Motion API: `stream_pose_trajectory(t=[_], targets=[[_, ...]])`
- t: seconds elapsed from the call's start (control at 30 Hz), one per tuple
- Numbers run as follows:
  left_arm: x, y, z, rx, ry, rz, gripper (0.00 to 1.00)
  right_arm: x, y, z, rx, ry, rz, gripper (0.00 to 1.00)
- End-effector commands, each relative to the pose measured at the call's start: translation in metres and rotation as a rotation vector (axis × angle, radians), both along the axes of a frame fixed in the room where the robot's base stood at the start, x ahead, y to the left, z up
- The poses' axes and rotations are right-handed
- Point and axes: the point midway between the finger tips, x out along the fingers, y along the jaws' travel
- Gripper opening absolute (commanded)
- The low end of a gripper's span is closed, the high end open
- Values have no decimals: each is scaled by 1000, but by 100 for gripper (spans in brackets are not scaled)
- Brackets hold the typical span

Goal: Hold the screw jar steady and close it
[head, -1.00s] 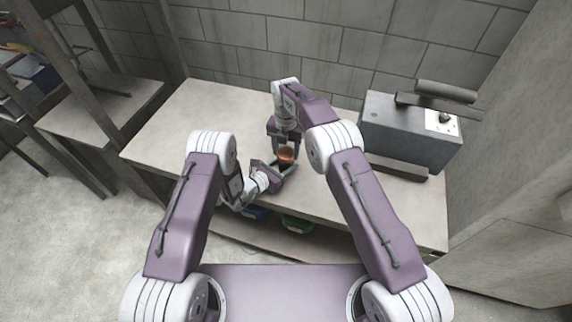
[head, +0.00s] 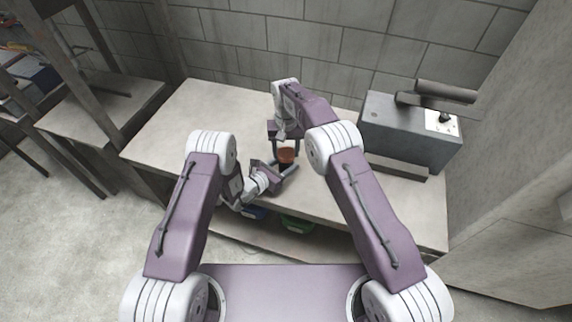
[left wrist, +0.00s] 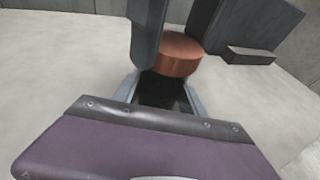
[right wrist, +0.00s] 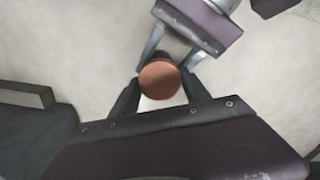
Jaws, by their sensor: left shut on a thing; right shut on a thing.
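The screw jar has a dark body (left wrist: 165,92) and a round copper-brown lid (head: 286,155) on top, and it stands upright over the table. The lid also shows from above in the right wrist view (right wrist: 160,80). My left gripper (left wrist: 163,95) is shut on the jar body from the side, with a finger on each side. My right gripper (right wrist: 160,98) comes from above and is shut on the lid, its fingers on opposite sides. Whether a gap remains between lid and body, I cannot tell.
The pale table (head: 215,110) is clear to the left of the arms. A grey machine with a lever (head: 405,135) stands at the right on the table. A blue bin (head: 254,212) and a green bin (head: 297,224) show below the table's front edge.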

Motion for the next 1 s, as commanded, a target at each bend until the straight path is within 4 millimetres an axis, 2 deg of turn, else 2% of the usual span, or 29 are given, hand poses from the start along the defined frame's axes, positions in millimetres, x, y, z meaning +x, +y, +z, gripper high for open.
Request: stream_pose_trajectory(t=[0.3,0.5,0.63,0.77,0.8,0.87,1.0], targets=[[0,0,0,1,1,0,0,1,-1,0,0,-2,-1052,6],[0,0,0,1,1,0,0,1,-1,-1,0,-2,-1672,6],[0,0,0,0,1,-1,0,1,-1,-1,0,-3,-1935,6],[0,0,0,1,1,0,0,1,-1,-1,0,-3,-1921,6],[0,0,0,0,1,-1,0,1,-1,-1,0,-3,-1921,60],[0,0,0,1,1,0,0,1,-1,-1,0,-3,-1920,76],[0,0,0,1,1,0,0,0,-1,-1,0,-2,-1919,76]])
